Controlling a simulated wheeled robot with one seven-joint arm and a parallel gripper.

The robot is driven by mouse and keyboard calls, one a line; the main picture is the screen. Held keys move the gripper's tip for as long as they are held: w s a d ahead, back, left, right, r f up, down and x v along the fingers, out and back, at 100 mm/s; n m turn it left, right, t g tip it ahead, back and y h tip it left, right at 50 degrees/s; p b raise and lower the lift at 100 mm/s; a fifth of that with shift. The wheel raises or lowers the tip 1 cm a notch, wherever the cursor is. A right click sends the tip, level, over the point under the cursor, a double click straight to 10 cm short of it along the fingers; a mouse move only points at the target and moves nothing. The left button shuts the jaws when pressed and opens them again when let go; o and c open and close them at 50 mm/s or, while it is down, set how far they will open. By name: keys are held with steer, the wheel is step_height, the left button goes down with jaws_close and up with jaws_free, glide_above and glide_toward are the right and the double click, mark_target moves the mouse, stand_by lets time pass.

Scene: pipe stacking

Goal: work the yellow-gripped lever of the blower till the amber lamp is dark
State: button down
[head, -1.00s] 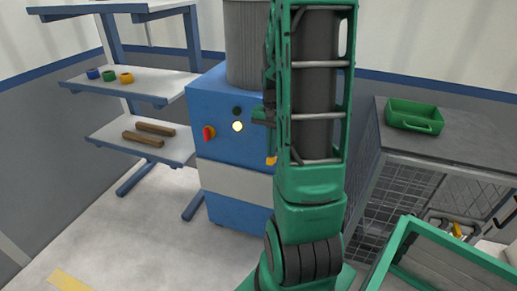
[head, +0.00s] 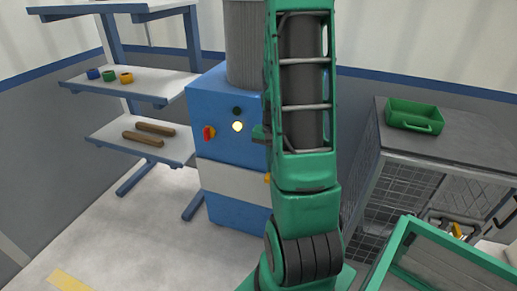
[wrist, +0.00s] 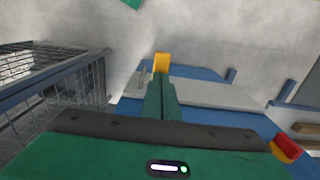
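The blower is a blue cabinet (head: 225,150) with a ribbed grey cylinder (head: 246,45) on top. The lever's yellow grip (head: 267,179) shows low beside my arm; the rest of the lever is hidden. In the wrist view, the yellow grip (wrist: 161,62) sits just beyond the tips of my gripper (wrist: 160,82). The fingers look closed together, pointing down along the cabinet front. Whether they touch the grip or only line up with it, I cannot tell.
A red knob (head: 209,133) is on the cabinet's left. Shelves (head: 140,143) with rings and brown bars stand left. At right are a grey bench (head: 465,135) with a green tray (head: 414,104) and a green-framed crate (head: 405,240). The left foreground floor is clear.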

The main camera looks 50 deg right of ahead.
step_height(320, 180, up, 9)
stand_by(0.5)
steer(key=shift+f, duration=0.2)
steer(key=shift+f, duration=4.65)
step_height(320, 180, up, 10)
steer(key=shift+f, duration=0.25)
steer(key=shift+r, duration=0.1)
step_height(320, 180, up, 5)
steer(key=shift+f, duration=0.1)
steer(key=shift+a, duration=0.1)
